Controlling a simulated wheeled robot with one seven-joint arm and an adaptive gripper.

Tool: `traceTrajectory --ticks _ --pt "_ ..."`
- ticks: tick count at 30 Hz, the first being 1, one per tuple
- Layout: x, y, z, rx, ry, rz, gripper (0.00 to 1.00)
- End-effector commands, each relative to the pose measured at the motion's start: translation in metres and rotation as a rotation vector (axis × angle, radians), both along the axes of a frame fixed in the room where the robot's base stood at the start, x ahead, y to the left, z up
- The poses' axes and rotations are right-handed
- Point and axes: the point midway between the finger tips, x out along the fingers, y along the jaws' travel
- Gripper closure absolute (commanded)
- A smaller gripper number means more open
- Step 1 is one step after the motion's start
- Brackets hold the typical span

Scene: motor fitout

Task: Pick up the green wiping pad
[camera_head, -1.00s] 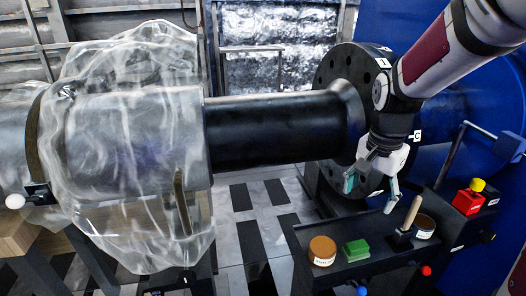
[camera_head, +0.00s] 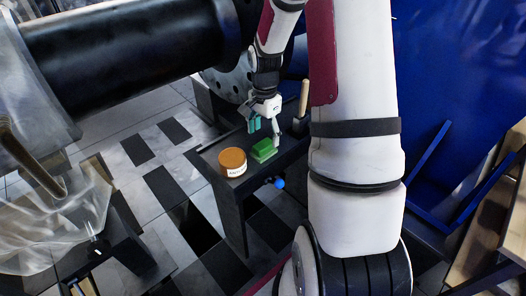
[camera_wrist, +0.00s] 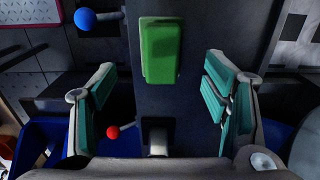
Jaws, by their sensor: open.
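The green wiping pad (camera_head: 264,150) lies on a small dark shelf table (camera_head: 232,196), just right of an orange-lidded tub. In the wrist view the green pad (camera_wrist: 160,50) shows whole, ahead of the fingertips and centred between the two fingers. My gripper (camera_head: 266,129) is open and empty, above and just behind the pad in the head view. Its teal-padded fingers also show in the wrist view (camera_wrist: 163,98), spread wide on either side with nothing between them.
The orange-lidded tub (camera_head: 233,162) stands close to the pad. A tool with a wooden handle (camera_head: 303,98) stands upright at the right. A blue knob (camera_head: 279,183) sticks out from the table's front. A large black shaft (camera_head: 130,55) runs across above left. My arm hides the table's right part.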

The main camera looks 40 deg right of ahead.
Motion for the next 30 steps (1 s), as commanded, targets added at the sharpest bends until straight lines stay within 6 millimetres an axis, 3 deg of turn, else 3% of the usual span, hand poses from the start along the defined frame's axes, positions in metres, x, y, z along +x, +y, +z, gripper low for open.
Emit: traceTrajectory --ticks 8,18,25,30 --pt "0.000 0.000 -0.017 0.001 0.000 0.001 0.31" --pt "0.002 0.001 -0.060 0.001 0.002 0.002 0.31" --pt "0.002 0.001 -0.061 0.000 -0.001 0.002 0.31" --pt "0.002 0.001 -0.061 0.000 -0.001 0.002 0.67"
